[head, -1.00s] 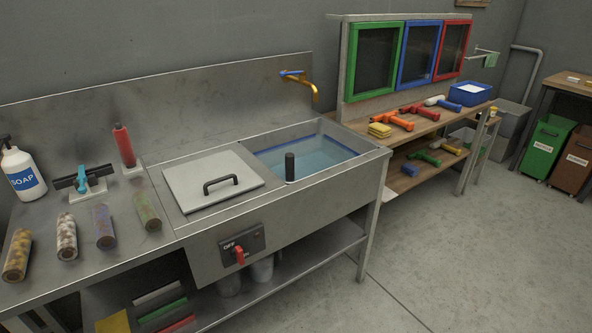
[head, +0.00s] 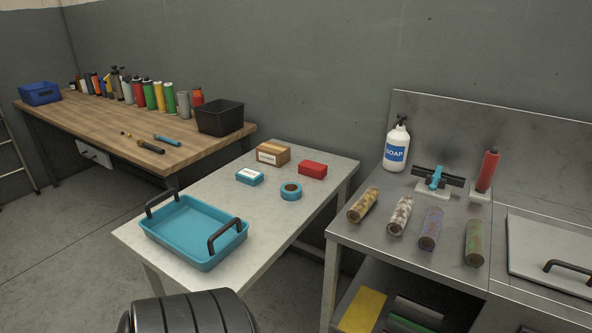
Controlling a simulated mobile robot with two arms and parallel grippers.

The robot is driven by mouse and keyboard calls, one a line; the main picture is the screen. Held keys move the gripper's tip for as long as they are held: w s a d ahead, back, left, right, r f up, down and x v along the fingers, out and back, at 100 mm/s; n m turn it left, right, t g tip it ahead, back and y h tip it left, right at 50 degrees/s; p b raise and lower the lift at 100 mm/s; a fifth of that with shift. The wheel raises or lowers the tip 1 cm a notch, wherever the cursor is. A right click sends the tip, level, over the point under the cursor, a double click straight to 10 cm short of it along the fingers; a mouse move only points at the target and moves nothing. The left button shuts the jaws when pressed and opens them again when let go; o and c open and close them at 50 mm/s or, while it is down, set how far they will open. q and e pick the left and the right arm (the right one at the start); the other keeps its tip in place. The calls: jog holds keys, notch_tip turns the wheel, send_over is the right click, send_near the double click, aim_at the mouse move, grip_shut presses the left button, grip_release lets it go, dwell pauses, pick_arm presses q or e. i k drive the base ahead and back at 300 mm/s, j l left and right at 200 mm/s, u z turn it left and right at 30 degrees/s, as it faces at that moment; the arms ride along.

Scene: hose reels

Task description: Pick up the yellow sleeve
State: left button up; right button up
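Several cylinder sleeves lie in a row on the steel counter (head: 372,235) at the right of the head view. The leftmost is mottled yellow and brown (head: 363,205), lying tilted away from me. Beside it are a mottled white and brown sleeve (head: 400,215), a purple-grey one (head: 432,229) and a green-brown one (head: 474,243). A red cylinder (head: 488,171) stands upright on a small base behind them. Neither of my grippers shows.
A white soap bottle (head: 396,148) and a teal-and-black clamp-like fixture (head: 438,177) stand behind the sleeves. Left is a pale table (head: 258,212) with a teal tray (head: 196,253), boxes and teal tape. A wooden bench (head: 95,125) holds several bottles. Floor shows between tables.

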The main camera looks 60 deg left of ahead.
aim_at(355, 213)
jog(key=u, duration=1.5)
jog(key=z, duration=1.7)
jog(key=u, duration=1.7)
